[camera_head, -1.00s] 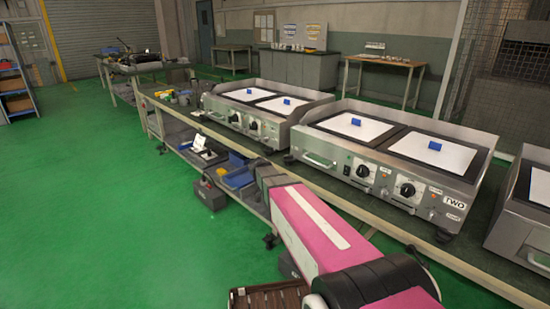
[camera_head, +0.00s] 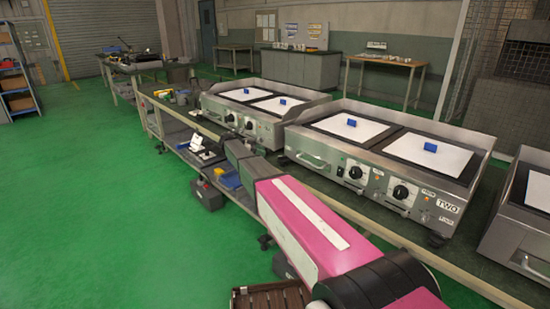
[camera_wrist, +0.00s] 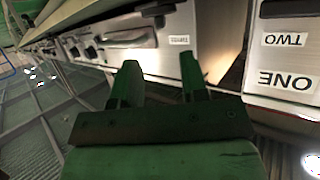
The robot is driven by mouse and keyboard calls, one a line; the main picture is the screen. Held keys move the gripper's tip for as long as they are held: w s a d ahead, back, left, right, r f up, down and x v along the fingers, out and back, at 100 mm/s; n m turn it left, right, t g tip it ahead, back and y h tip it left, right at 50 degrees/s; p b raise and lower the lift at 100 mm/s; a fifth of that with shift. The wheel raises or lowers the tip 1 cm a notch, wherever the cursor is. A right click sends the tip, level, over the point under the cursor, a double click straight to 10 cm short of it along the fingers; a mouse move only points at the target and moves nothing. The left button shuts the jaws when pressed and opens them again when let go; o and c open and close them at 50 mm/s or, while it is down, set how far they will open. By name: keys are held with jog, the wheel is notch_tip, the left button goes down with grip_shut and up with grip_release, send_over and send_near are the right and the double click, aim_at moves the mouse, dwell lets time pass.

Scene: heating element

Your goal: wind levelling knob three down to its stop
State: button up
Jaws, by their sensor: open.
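My gripper (camera_wrist: 158,72) shows in the wrist view, upside down, with its two green fingers apart and nothing between them. Its fingers point toward the front of a steel griddle (camera_wrist: 215,35) with a small label (camera_wrist: 179,40), too small to read. A dark, round foot-like part (camera_wrist: 157,9) shows at the top, beyond the fingertips and apart from them; I cannot tell whether it is levelling knob three. In the head view, a griddle labelled TWO (camera_head: 447,207) stands on the bench to the right of my arm, with a dark foot (camera_head: 436,240) under its near corner.
Another griddle (camera_head: 265,98) stands behind my arm's far end. A further unit (camera_head: 525,215) is at the right edge. In the wrist view a panel (camera_wrist: 285,55) with labels TWO and ONE is close on the right. Green floor (camera_head: 90,210) lies open to the left.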

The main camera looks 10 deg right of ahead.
aim_at(283, 158)
jog(key=x, duration=0.8)
grip_shut()
